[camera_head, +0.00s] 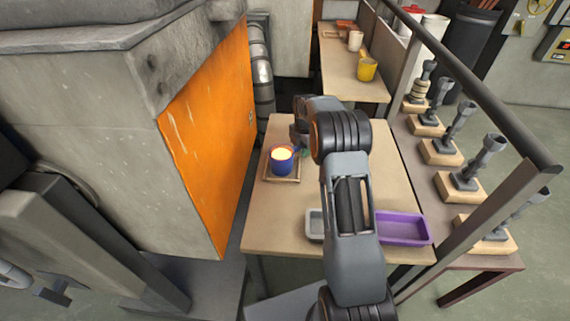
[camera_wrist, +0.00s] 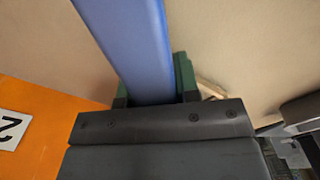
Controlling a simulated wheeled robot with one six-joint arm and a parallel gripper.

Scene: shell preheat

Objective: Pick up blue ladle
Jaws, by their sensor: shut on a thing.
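The blue ladle (camera_head: 281,165) shows in the head view as a blue cup with a bright, glowing content, over a small tan tray (camera_head: 270,179) on the near table. I cannot tell whether it touches the tray. In the wrist view its long blue handle (camera_wrist: 130,45) runs up from between the green-tipped jaws of my gripper (camera_wrist: 153,85). The jaws are shut on the handle. In the head view my gripper (camera_head: 303,152) is just right of the cup and mostly hidden by my arm.
A purple tray (camera_head: 402,228) and a grey tray (camera_head: 315,226) lie at the table's near side, partly behind my arm. An orange panel (camera_head: 210,130) stands close on the left. A rail and several grey stands on wooden blocks (camera_head: 440,151) line the right.

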